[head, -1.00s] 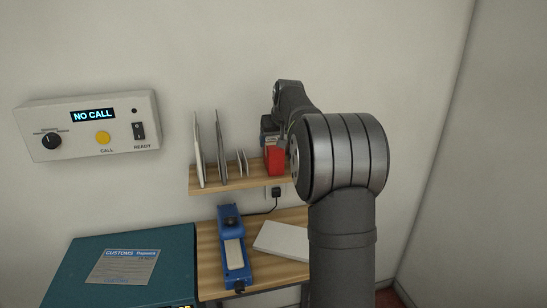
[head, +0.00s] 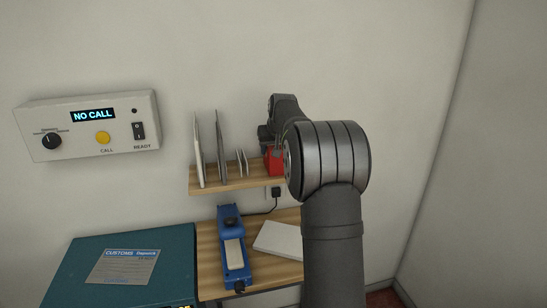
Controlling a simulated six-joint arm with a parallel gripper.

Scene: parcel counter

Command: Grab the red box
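The red box (head: 274,164) stands at the right end of the small wooden wall shelf (head: 230,183) in the head view. My arm covers part of its upper and right side. My gripper (head: 267,138) is at the box's upper left, close to it or touching it. Its fingers are small, dark and partly hidden, so I cannot tell whether they are open or shut, or whether they hold the box.
Several thin upright panels (head: 220,150) stand on the shelf left of the box. Below are a blue device (head: 233,248) and a white slab (head: 279,240) on a wooden counter. A teal customs box (head: 170,255) is at lower left, a control panel (head: 88,125) on the wall.

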